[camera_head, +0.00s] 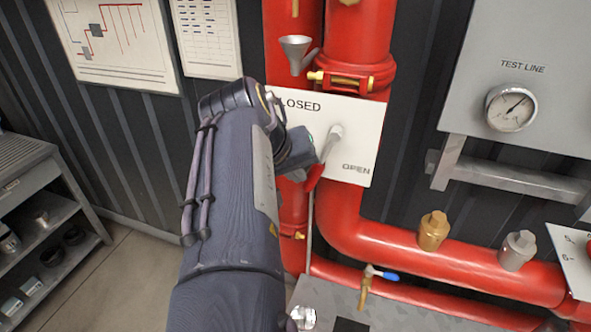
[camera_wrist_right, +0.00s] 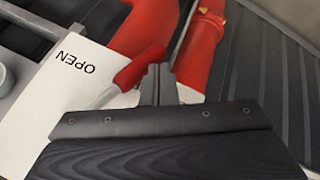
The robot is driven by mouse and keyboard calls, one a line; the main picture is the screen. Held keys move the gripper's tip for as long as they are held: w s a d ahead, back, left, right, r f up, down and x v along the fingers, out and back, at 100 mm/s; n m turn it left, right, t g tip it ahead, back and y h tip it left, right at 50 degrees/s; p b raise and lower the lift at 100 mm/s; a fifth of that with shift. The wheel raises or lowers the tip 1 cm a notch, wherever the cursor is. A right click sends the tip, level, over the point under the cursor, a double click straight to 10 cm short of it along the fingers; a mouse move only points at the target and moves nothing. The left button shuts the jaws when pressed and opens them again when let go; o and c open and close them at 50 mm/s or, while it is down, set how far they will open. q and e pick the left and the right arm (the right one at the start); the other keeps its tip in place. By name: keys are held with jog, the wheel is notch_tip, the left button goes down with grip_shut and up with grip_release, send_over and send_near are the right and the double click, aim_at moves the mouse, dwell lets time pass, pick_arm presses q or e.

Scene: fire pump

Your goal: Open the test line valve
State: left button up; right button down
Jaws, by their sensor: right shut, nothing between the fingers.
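The test line valve lever has a grey stem (camera_head: 332,142) and a red grip (camera_head: 314,177). It stands in front of a white sign plate (camera_head: 358,135) marked CLOSED at upper left and OPEN at lower right. The lever slants down and left from its pivot. My right gripper (camera_wrist_right: 158,82) is shut and empty, its fingers right beside the red grip (camera_wrist_right: 140,66) in the right wrist view. I cannot tell whether they touch. In the head view my right arm hides part of the sign and the gripper's fingertips. My left gripper is not in view.
Large red pipes (camera_head: 350,215) run behind and right of the lever. A panel labelled TEST LINE with a gauge (camera_head: 510,108) hangs at upper right. A small blue-handled valve (camera_head: 382,273) sits low. A grey shelf (camera_head: 40,215) stands at left, with bare floor beside it.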

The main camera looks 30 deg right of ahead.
aim_at(312, 183)
jog(key=s+f+g+h+b, duration=0.1)
jog(key=s+d+f+n+b, duration=0.1)
jog(key=b, duration=0.1)
jog(key=shift+d+g+h, duration=0.25)
jog(key=shift+g+h, duration=0.15)
jog(key=shift+s+d, duration=0.1)
jog(key=shift+d, duration=0.1)
jog(key=shift+s+d+r, duration=0.1)
jog(key=shift+s, duration=0.05)
jog(key=shift+r, duration=0.2)
